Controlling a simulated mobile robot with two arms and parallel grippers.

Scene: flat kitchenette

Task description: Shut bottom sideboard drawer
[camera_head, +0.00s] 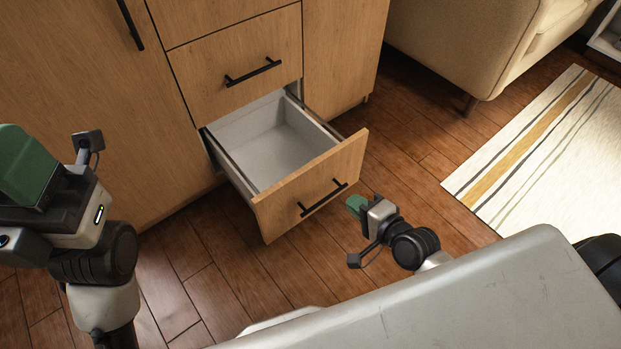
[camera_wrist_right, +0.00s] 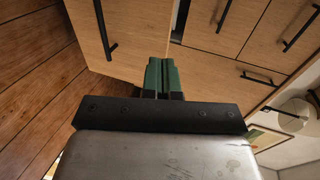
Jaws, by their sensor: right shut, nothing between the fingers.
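The bottom sideboard drawer (camera_head: 311,188) is pulled well out of the wooden sideboard (camera_head: 335,50). Its grey inside is empty and its front has a black bar handle (camera_head: 323,198). My right gripper (camera_head: 354,205) is low over the floor, just right of the drawer front. In the right wrist view its green fingers (camera_wrist_right: 161,75) are together with nothing between them, and they point at the drawer front (camera_wrist_right: 135,35). I cannot tell whether they touch it. My left gripper (camera_head: 22,165) is at the left edge, raised, its green part partly cut off; its jaws cannot be made out.
The drawer above (camera_head: 235,62) is shut. A beige sofa (camera_head: 465,40) stands at the upper right, and a striped rug (camera_head: 550,150) lies at the right. Wooden floor (camera_head: 420,150) is clear between the sideboard and the rug.

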